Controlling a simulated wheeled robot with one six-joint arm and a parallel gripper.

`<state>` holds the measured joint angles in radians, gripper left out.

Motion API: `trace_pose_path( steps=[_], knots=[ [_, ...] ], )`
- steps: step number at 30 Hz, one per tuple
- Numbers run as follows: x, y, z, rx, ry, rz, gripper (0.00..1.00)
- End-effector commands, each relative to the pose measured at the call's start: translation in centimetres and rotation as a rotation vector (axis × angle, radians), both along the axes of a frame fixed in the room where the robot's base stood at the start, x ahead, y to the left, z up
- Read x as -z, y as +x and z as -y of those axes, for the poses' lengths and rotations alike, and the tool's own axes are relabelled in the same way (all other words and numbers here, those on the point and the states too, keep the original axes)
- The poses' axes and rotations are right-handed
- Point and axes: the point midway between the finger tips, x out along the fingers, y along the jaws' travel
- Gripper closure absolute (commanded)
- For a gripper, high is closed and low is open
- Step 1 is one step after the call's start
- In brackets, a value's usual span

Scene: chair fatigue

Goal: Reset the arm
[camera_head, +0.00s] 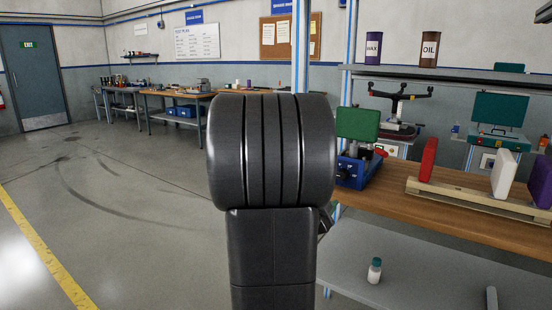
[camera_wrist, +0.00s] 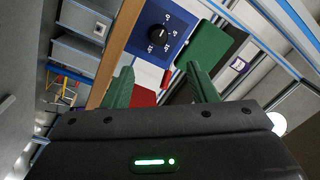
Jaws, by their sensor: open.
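My arm, black and ribbed, stands upright in the middle of the head view and hides my gripper there. In the wrist view my gripper (camera_wrist: 160,76) shows two green fingers spread apart with nothing held between them. Beyond them is a blue device (camera_wrist: 158,32) with a black dial and a green pad (camera_wrist: 205,57). In the head view the blue device (camera_head: 352,171) with its green pad (camera_head: 357,123) stands on the wooden bench, just right of my arm.
The wooden bench (camera_head: 395,205) carries a rail (camera_head: 478,197) with a red pad (camera_head: 428,160) and a white pad (camera_head: 503,174). A small bottle (camera_head: 374,270) stands on the grey lower shelf. WAX and OIL cans (camera_head: 430,49) sit on the upper shelf. Floor at left is clear.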

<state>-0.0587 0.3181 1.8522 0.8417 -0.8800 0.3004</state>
Motion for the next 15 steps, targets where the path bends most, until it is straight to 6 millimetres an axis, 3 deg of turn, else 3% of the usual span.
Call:
trace_pose_path(
  steps=[15],
  knots=[
    [-0.5, 9.0, 5.7, 0.004, 0.001, -0.002, 0.47]
  ],
)
